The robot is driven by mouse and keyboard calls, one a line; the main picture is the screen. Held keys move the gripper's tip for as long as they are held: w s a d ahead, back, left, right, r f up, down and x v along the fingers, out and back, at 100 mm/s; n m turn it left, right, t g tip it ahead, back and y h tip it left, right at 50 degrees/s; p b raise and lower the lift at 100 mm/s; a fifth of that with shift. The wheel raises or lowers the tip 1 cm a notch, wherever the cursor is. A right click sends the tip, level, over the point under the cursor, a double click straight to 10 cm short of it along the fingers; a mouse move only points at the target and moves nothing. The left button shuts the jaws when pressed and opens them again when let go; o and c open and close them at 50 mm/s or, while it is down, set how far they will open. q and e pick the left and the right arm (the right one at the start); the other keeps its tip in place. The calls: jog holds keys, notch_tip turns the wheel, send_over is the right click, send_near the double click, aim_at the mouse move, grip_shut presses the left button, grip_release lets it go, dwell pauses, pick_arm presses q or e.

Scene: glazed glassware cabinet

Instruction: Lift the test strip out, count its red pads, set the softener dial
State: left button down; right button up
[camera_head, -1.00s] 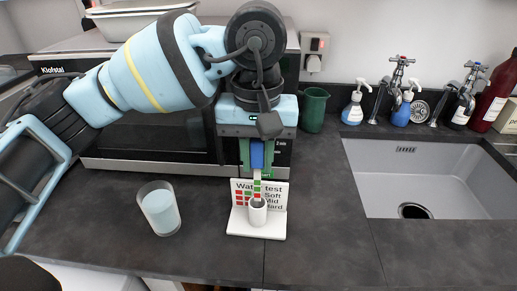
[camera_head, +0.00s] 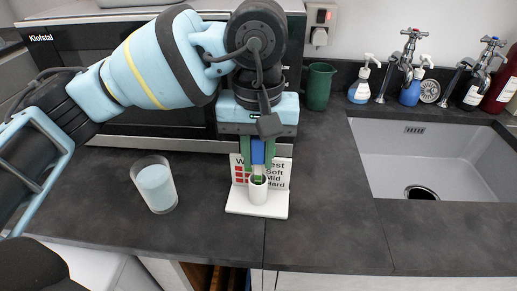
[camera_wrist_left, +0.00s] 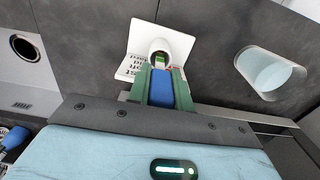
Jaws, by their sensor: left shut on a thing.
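My left gripper (camera_head: 257,158) points down with its green fingers shut on the blue grip (camera_head: 257,152) of the test strip. The strip's lower end is inside the white tube (camera_head: 258,191), and a green pad (camera_wrist_left: 160,60) shows at the tube's mouth. Its other pads are hidden. The tube stands on a white base with an upright water test card (camera_head: 278,174), partly behind the gripper; the card shows red squares and the words Soft, Mid and Hard. My right gripper is not in view. I see no softener dial.
A glass of pale liquid (camera_head: 156,186) stands on the dark worktop left of the card. A grey sink (camera_head: 440,155) with taps and soap bottles is to the right. A green jug (camera_head: 319,87) stands behind. Below the front edge, a cupboard space shows.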

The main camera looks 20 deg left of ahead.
pick_arm(q)
jog(key=c, duration=1.2)
grip_release()
notch_tip(320, 180, up, 8)
jog(key=shift+f, duration=0.1)
